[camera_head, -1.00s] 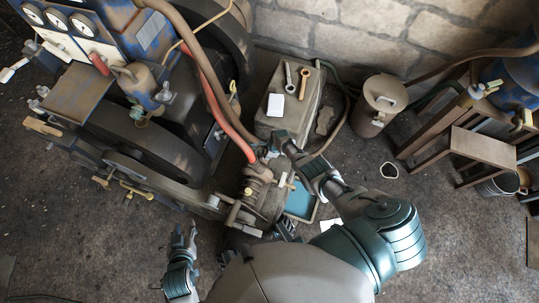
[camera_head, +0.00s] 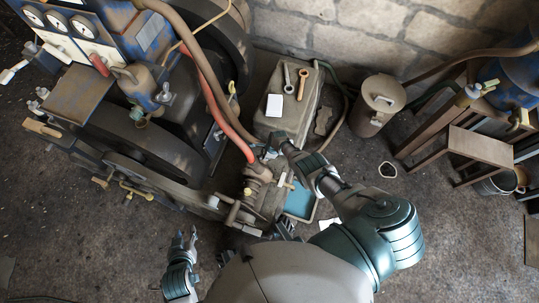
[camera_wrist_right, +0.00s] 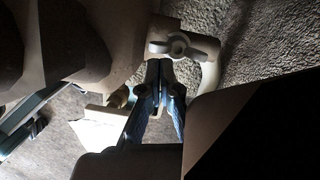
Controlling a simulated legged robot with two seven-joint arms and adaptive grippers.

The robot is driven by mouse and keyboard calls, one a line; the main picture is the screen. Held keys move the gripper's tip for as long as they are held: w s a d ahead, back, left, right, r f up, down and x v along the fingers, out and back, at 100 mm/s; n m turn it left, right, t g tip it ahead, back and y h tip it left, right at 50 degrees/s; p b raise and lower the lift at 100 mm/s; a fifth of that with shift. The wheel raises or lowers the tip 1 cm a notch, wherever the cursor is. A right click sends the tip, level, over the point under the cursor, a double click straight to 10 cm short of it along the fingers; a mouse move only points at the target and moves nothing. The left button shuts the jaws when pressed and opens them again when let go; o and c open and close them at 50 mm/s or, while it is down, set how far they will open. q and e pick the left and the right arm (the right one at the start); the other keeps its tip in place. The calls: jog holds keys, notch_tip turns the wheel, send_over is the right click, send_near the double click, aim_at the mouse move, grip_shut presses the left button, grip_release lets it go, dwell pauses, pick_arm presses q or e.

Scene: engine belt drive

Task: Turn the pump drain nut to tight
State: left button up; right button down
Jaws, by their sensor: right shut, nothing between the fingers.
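In the right wrist view a grey wing-shaped nut (camera_wrist_right: 183,46) sits on a beige pump body (camera_wrist_right: 120,40), just beyond and slightly right of my fingertips. I cannot tell whether it is the drain nut. My right gripper (camera_wrist_right: 159,68) is shut and empty, its tips close to the nut; contact is unclear. In the head view the rusty pump (camera_head: 257,185) stands beside the engine, with my right gripper (camera_head: 270,153) over its upper end. My left gripper (camera_head: 184,238) is open and empty, low over the floor left of the pump.
A red hose (camera_head: 225,125) runs down to the pump. A grey box (camera_head: 298,122) behind it carries wrenches and a white card. A blue tray (camera_head: 300,203) lies right of the pump. A lidded can (camera_head: 378,106) and wooden stool (camera_head: 480,147) stand further right.

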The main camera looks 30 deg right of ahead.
pick_arm(q)
jog(key=s+a+f+g+y+p, duration=0.1)
jog(key=s+a+f+g+p, duration=0.15)
jog(key=s, duration=0.25)
jog(key=s+a+f+g+y+p, duration=0.1)
jog(key=s+g+p, duration=0.1)
jog(key=s+g, duration=0.25)
jog(key=s+f+p, duration=0.2)
jog(key=f+p, duration=0.1)
jog(key=f, duration=0.6)
jog(key=s+f+p, duration=0.2)
jog(key=f+p, duration=0.1)
jog(key=f, duration=0.6)
pick_arm(e)
jog(key=s+d+r, duration=0.4)
jog(key=r, duration=0.5)
jog(key=shift+s+r, duration=0.3)
pick_arm(q)
jog(key=shift+f, duration=0.1)
pick_arm(e)
jog(key=shift+d, duration=0.1)
